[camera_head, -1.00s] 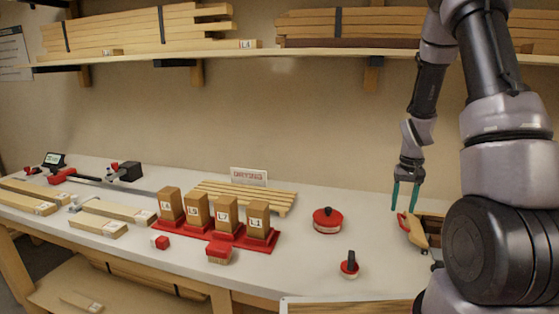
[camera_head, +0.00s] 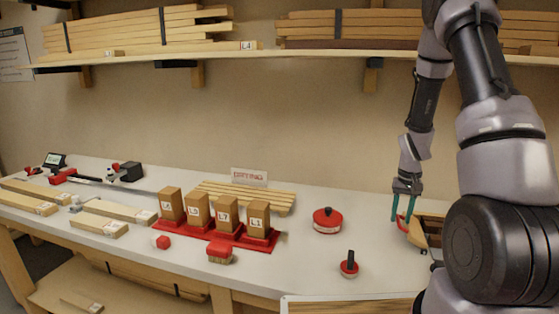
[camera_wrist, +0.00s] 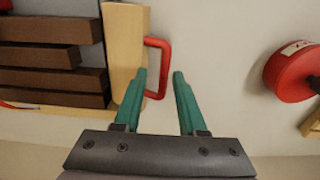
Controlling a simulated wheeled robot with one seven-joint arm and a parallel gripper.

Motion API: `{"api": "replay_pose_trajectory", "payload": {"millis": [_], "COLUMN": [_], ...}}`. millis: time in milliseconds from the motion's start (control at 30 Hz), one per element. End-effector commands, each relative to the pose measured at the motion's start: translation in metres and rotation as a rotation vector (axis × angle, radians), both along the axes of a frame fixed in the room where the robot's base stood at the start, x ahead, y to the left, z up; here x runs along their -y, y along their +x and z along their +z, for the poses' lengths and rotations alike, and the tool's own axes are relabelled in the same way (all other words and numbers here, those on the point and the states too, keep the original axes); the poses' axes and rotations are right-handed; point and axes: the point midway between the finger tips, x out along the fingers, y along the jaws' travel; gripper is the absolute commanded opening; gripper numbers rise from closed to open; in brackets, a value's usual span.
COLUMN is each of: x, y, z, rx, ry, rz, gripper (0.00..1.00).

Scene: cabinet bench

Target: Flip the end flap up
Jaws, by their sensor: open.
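The end flap is a light wooden board (camera_wrist: 124,50) at the end of a wooden box on the right of the bench; it also shows in the head view (camera_head: 416,235), hanging at a tilt. A red U-shaped handle (camera_wrist: 165,65) sticks out from its side. My gripper (camera_wrist: 160,74) is open and empty, with teal fingers. In the wrist view its two fingertips lie on either side of the handle's outline. In the head view the gripper (camera_head: 403,219) is just above the handle. Whether a finger touches it, I cannot tell.
Dark brown bars (camera_wrist: 50,55) lie in the box. A red round tool (camera_head: 327,220) and a smaller one (camera_head: 349,265) with dark handles stand to the left. A red rack (camera_head: 262,240) with labelled wooden blocks is further left.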

Motion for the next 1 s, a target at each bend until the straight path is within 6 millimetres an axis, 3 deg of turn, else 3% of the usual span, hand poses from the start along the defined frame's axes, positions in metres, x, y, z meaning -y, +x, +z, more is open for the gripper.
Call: {"api": "replay_pose_trajectory", "payload": {"millis": [33,533,567,600,1000], "x": [-0.0055,-0.0061,-0.0062,-0.0060,-0.0040], "y": [-0.0067,-0.0073,-0.0073,-0.0074,-0.0078], "z": [-0.0097,-0.0086,-0.0086,-0.0086,-0.0086], "rx": [-0.021,-0.022,-0.023,-0.023,-0.023], "ry": [0.007,0.009,0.010,0.009,0.008], "rz": [0.007,0.007,0.007,0.007,0.005], "gripper": [0.26,0.28,0.47,0.55,0.55]}}
